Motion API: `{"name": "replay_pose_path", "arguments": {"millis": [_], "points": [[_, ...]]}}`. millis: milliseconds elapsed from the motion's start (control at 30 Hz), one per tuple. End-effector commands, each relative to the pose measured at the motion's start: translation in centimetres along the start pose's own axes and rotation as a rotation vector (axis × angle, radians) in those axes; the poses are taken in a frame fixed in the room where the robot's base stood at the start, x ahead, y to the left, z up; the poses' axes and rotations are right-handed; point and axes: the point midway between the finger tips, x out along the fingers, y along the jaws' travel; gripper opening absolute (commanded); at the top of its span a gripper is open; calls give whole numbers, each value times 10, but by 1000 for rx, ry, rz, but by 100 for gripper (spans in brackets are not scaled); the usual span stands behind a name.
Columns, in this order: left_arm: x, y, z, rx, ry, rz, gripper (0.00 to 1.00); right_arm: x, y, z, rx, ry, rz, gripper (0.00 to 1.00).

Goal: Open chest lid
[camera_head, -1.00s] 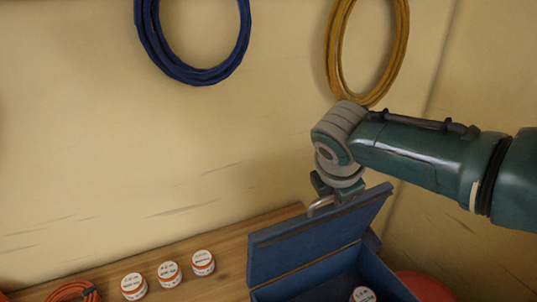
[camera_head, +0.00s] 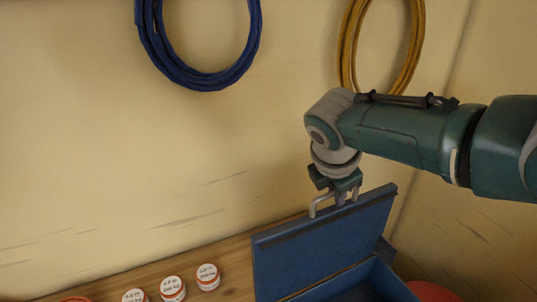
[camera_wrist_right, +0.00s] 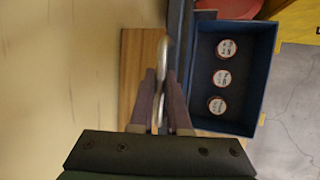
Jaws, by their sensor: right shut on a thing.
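The blue chest (camera_head: 372,280) stands on the wooden bench with its lid (camera_head: 322,245) raised steeply. A grey metal handle (camera_head: 318,205) is on the lid's upper edge. My right gripper (camera_head: 337,198) is at that edge, shut on the handle. In the right wrist view the handle (camera_wrist_right: 159,85) runs between the two fingers (camera_wrist_right: 160,105). The chest's inside (camera_wrist_right: 245,60) shows there, with several white-topped jars (camera_wrist_right: 220,78) lined up in it. The lower part of the chest is cut off in the head view. My left gripper is not in view.
Several white jars with orange bands (camera_head: 172,288) stand on the wooden bench (camera_head: 225,262) left of the chest. A blue hose coil (camera_head: 198,80) and a yellow one (camera_head: 347,60) hang on the wall behind. A red rounded thing (camera_head: 432,291) is right of the chest.

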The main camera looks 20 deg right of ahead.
Motion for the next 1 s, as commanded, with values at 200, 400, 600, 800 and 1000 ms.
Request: {"name": "replay_pose_path", "arguments": {"millis": [200,400,600,800,1000], "points": [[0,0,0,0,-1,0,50,1,-1,0,0,0,-3,34],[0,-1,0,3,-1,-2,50,0,-1,0,0,0,-3,45],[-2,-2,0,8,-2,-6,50,-2,0,0,0,0,-1,45],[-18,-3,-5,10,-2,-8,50,-25,1,1,-1,1,0,45],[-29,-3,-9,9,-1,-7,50,-56,0,1,-1,1,1,45]]}}
